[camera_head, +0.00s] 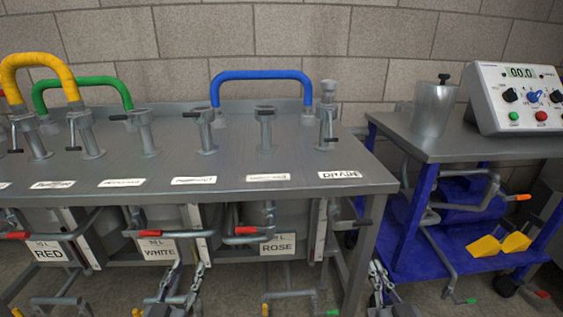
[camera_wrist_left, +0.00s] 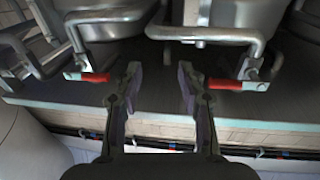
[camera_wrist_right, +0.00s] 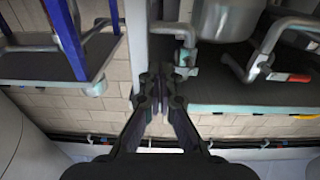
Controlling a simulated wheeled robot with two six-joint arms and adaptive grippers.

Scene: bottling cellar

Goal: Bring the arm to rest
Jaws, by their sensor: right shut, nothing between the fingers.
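My left gripper (camera_head: 190,268) hangs low in front of the bench, near the WHITE label, at the bottom of the head view. In the left wrist view it (camera_wrist_left: 160,76) is open with nothing between its fingers. Two red-handled levers lie on either side of it, one left (camera_wrist_left: 95,77) and one right (camera_wrist_left: 225,84). My right gripper (camera_head: 378,270) is low in front of the gap between bench and cart. In the right wrist view its fingertips (camera_wrist_right: 161,78) are together and empty, in front of a grey leg. I cannot tell how far off the leg is.
The grey bench (camera_head: 240,145) carries several tap posts and yellow, green and blue bent handles; vessels labelled RED, WHITE and ROSE hang below. At right, a blue-framed cart (camera_head: 409,220) holds a metal jug (camera_head: 432,110) and a control box (camera_head: 522,97). Floor shows between bench and cart.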

